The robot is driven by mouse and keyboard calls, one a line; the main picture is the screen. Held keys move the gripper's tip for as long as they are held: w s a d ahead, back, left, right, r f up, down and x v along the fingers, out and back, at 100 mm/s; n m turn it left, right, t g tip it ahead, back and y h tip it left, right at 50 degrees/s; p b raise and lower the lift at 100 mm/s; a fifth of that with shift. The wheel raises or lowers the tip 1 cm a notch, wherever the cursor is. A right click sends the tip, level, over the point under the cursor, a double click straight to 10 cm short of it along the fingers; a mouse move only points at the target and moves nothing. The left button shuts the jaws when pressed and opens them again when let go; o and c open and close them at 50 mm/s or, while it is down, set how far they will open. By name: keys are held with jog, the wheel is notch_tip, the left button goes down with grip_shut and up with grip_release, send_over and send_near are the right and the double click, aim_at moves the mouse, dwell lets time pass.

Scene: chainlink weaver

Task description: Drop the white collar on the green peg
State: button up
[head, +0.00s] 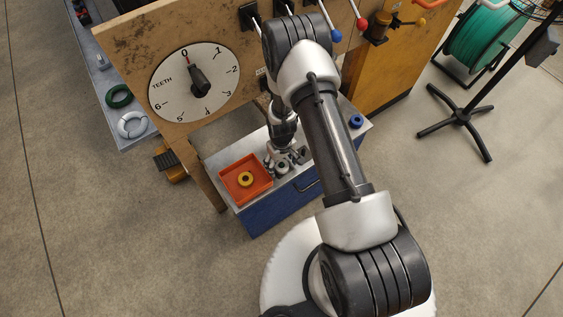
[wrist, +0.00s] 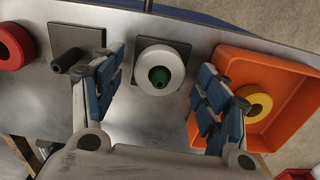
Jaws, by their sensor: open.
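The white collar (wrist: 146,62) is around the green peg (wrist: 159,76) in the wrist view, with the peg's end showing through its hole. It appears to lie low over a dark square base plate (wrist: 183,48). My gripper (wrist: 160,72) is open, with one finger on each side of the collar and visible gaps between. In the head view my gripper (head: 284,158) is over the bench top, and the collar and green peg are too small and covered there to make out clearly.
An orange tray (wrist: 236,66) holding a yellow ring (wrist: 253,106) lies to the right. A dark peg (wrist: 68,58) on its own plate and a red ring (wrist: 12,46) are to the left. In the head view, a blue ring (head: 356,121) sits at the bench's right end, below a dial board (head: 135,60).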

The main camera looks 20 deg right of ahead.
notch_tip(320, 180, up, 12)
dwell(0.4)
jog(key=shift+r, duration=0.1)
dwell(0.4)
jog(key=s+r+m+t, duration=0.1)
jog(key=s+r+t, duration=0.15)
jog(key=r, duration=2.15)
jog(key=s+r+m+t, duration=0.1)
jog(key=s+r, duration=0.5)
jog(key=s, duration=0.3)
jog(key=s+r+m+t, duration=0.1)
jog(key=s+r, duration=0.6)
jog(key=s, duration=0.2)
jog(key=shift+s+r, duration=0.3)
jog(key=shift+s, duration=0.1)
